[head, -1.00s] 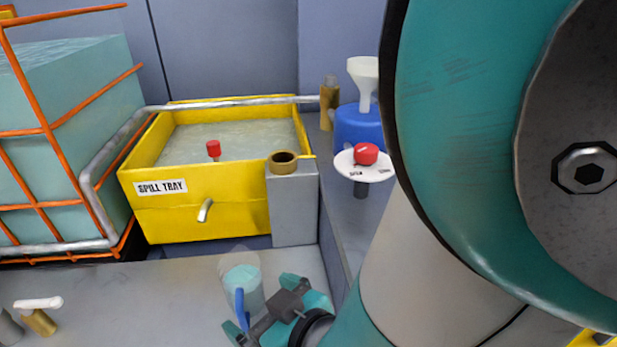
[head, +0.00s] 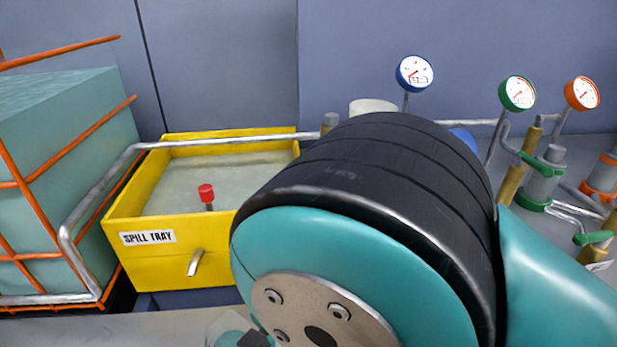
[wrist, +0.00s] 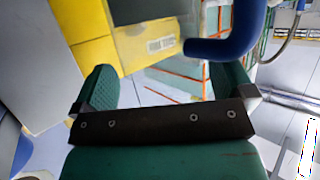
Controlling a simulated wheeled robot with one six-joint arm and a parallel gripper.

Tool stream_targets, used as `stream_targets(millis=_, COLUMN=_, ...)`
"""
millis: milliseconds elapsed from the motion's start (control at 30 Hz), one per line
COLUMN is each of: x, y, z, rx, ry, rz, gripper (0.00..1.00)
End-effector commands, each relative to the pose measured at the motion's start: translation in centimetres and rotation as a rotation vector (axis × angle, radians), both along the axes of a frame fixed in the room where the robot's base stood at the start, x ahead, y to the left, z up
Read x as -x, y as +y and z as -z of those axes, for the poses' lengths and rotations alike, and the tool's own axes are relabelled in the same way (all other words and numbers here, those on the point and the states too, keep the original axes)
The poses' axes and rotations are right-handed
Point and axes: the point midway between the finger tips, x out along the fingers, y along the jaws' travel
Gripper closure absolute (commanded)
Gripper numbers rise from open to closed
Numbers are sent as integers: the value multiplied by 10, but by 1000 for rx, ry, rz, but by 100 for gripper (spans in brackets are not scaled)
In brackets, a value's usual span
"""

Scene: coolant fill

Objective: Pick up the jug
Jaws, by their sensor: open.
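The jug (head: 226,326) is a clear cup with teal liquid, cut off by the bottom edge of the head view and partly covered by my arm. Its blue handle (wrist: 232,40) shows large at the top of the wrist view, ahead of my gripper (wrist: 163,82) and nearer the right finger. My two green fingers are apart, with nothing seen held between them. In the head view only a dark bit of my gripper shows, against the jug's right side. Whether a finger touches the handle I cannot tell.
A yellow spill tray (head: 152,272) with a red knob (head: 206,192) and a spout (head: 195,262) stands behind the jug. An orange-framed tank (head: 75,140) is at left. Gauges (head: 414,73) and pipes stand at right. My arm hides the middle.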

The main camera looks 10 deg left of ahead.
Motion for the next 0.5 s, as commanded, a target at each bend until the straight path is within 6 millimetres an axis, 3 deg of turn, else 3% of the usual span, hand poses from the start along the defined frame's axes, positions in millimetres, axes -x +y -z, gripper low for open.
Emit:
stream_targets(millis=133, x=-7, y=13, z=4, rx=-2, ry=0, rz=2, gripper=0)
stream_targets(millis=367, x=-8, y=16, z=6, rx=-2, ry=-1, rz=-1, gripper=0)
stream_targets(millis=500, x=-7, y=16, z=6, rx=-3, ry=-1, rz=-2, gripper=28)
